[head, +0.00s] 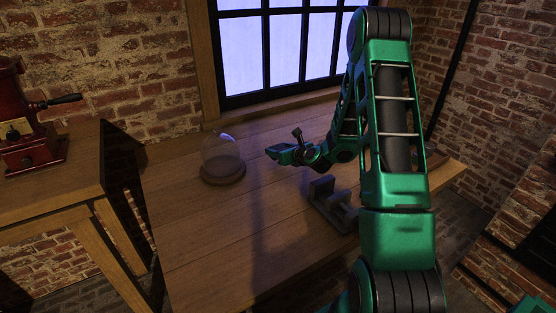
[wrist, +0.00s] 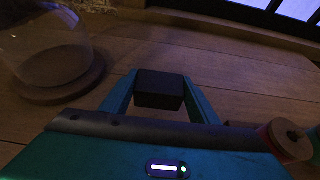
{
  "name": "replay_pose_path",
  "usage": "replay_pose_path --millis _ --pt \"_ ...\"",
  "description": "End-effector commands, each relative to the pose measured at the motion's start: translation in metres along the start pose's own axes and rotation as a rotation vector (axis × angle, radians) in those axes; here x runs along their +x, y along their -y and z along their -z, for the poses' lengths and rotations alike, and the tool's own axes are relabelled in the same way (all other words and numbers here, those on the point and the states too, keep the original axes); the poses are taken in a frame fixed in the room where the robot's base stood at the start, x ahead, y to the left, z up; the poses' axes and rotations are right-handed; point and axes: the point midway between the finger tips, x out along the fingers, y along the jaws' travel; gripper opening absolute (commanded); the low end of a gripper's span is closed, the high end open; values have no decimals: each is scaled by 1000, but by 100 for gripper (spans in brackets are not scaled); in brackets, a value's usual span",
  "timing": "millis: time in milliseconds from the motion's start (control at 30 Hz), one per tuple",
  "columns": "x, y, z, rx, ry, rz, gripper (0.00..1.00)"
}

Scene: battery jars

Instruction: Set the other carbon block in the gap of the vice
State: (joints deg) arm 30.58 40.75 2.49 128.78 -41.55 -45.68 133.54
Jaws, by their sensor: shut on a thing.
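My gripper (head: 274,153) is above the wooden table in the head view, between the glass dome and the vice. In the wrist view, my gripper (wrist: 159,80) is shut on a dark carbon block (wrist: 160,92), which sits between the two green fingers. The block is hard to make out in the head view. The dark grey vice (head: 334,206) stands on the table below and right of my gripper, partly behind my arm. Its upright parts have a space between them. I cannot tell another carbon block apart in either view.
A glass dome on a round wooden base (head: 222,175) stands left of my gripper; its base (wrist: 68,88) also shows in the wrist view. A reddish spool-like thing (wrist: 283,142) is at lower right there. The table's front left (head: 205,255) is clear. A red grinder (head: 30,135) stands far left.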

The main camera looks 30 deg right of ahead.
Motion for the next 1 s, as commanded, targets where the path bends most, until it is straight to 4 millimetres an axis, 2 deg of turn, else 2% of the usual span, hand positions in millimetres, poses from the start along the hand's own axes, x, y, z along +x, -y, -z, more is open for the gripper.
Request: replay_pose_path --millis 300,733,767,833,1000 --pt "14 0 32 1 -2 -1 27" --pt "16 0 38 0 0 1 27" --pt "16 0 38 0 -1 1 57" --pt "16 0 38 0 -1 1 73" --pt "16 1 38 0 -1 1 73"
